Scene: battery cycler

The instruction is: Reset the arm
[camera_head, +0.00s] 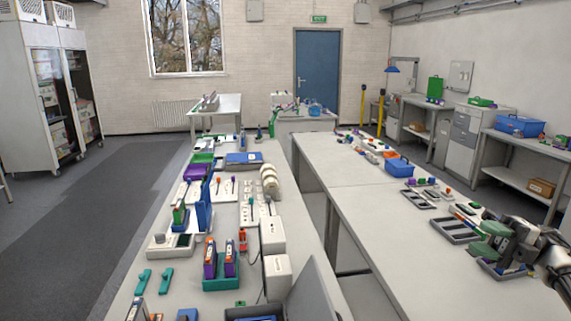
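My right arm comes in from the right edge, and its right gripper (492,255) is low over the right-hand bench (400,240), above or beside a small dark tray (508,271). A grey-green part shows at the gripper's end. I cannot tell whether that is the gripper itself or something in it, nor whether the fingers are open or shut. My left arm and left gripper are not in view.
Dark trays (455,230) lie just left of the gripper, with a blue bin (400,167) farther back. The left bench (190,285) is crowded with devices, including a teal holder (221,279) with purple-orange batteries. The right bench's near left part is bare.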

